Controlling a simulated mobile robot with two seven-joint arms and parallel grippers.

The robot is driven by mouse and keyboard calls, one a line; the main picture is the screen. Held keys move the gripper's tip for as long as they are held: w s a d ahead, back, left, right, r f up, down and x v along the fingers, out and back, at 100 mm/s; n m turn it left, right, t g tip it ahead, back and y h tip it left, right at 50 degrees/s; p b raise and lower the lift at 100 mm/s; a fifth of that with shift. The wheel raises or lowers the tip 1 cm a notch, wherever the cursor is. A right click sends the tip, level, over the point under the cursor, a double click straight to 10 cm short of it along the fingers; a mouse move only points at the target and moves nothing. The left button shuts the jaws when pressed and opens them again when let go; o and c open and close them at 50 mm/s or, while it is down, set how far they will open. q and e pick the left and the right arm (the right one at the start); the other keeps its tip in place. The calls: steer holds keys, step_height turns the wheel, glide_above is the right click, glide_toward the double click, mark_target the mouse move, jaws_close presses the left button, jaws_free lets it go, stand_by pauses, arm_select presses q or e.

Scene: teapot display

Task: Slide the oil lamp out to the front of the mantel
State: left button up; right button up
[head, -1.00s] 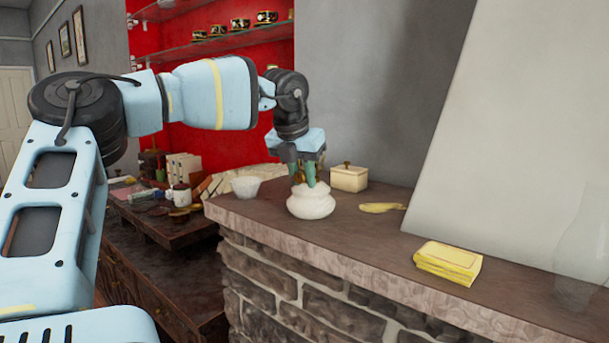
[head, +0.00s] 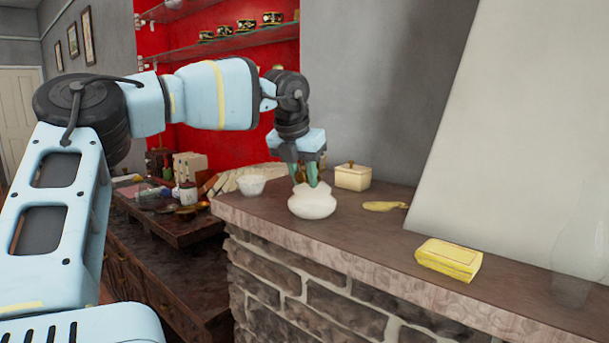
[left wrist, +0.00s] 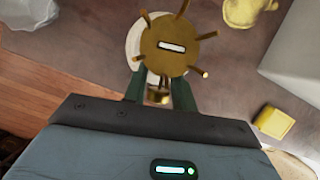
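The oil lamp (head: 312,204) has a squat, rounded white body and stands on the mantel (head: 345,240), close to its front edge. In the left wrist view its brass top (left wrist: 178,45) shows as a disc with a light slot and several prongs, over the white body (left wrist: 134,38). My left gripper (head: 306,178) points down at the lamp's top. Its green fingers sit on either side of the brass part, also in the left wrist view (left wrist: 160,92), and it appears shut on the lamp. My right gripper is not in view.
A clear bowl (head: 250,186) stands left of the lamp and a lidded cream box (head: 353,177) behind it. A clear glass vase (head: 578,265) stands far right.

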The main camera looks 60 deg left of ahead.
arm_select(q)
steer(key=o, duration=0.4)
steer(key=shift+a+f, duration=0.1)
steer(key=v, duration=0.7)
steer(key=shift+r, duration=0.4)
steer(key=shift+s+f, duration=0.1)
